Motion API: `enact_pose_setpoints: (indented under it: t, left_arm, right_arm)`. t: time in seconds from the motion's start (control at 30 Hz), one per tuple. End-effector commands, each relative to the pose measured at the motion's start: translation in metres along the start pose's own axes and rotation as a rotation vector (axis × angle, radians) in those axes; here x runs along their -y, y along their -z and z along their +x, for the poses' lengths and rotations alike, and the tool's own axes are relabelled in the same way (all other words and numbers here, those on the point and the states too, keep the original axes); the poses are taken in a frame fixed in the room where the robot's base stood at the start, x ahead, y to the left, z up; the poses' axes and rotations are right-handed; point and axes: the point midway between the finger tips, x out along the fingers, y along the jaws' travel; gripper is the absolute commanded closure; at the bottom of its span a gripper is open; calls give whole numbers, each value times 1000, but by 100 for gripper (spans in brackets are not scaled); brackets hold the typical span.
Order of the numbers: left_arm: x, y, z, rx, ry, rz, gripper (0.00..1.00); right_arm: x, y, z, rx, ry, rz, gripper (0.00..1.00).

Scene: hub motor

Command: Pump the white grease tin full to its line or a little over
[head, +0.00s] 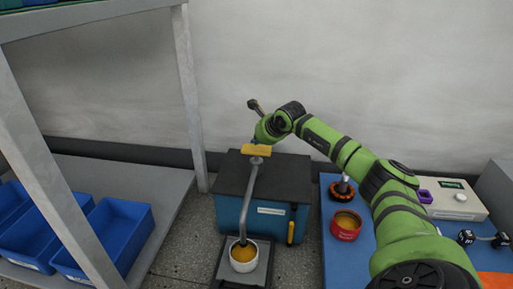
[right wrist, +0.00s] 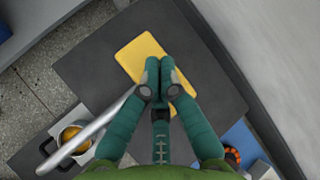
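The white tin (head: 244,266) stands on a small tray (head: 228,281) at the front of the pump, under the end of the bent grey spout (head: 248,205). Amber grease (head: 243,252) shows inside; I cannot make out the line. The tin also shows in the right wrist view (right wrist: 60,132). The pump is a teal box (head: 268,220) with a dark top (head: 285,175) and a yellow pad (head: 258,150). My right gripper (right wrist: 159,84) has its fingertips together, over the yellow pad; I cannot tell whether they touch it. My left gripper is not in view.
A blue bench (head: 340,262) at right holds a red tin (head: 346,226) of amber grease, an orange-and-black ring part (head: 342,190), a pale instrument (head: 455,200) and a dark dumbbell-like part (head: 467,237). Blue bins (head: 130,225) sit on the shelf rack (head: 188,100) at left.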

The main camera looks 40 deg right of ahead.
Motion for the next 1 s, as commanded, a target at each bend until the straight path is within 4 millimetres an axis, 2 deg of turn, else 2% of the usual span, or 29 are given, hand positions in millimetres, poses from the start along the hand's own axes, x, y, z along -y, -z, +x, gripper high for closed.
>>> enact_pose_setpoints:
  t: [0.5, 1.0]
  left_arm:
    - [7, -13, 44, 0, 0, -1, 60]
    - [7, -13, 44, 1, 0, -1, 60]
  right_arm:
    - [26, -25, -35, 1, 1, 0, 100]
    - [25, -25, -35, 1, 1, 0, 100]
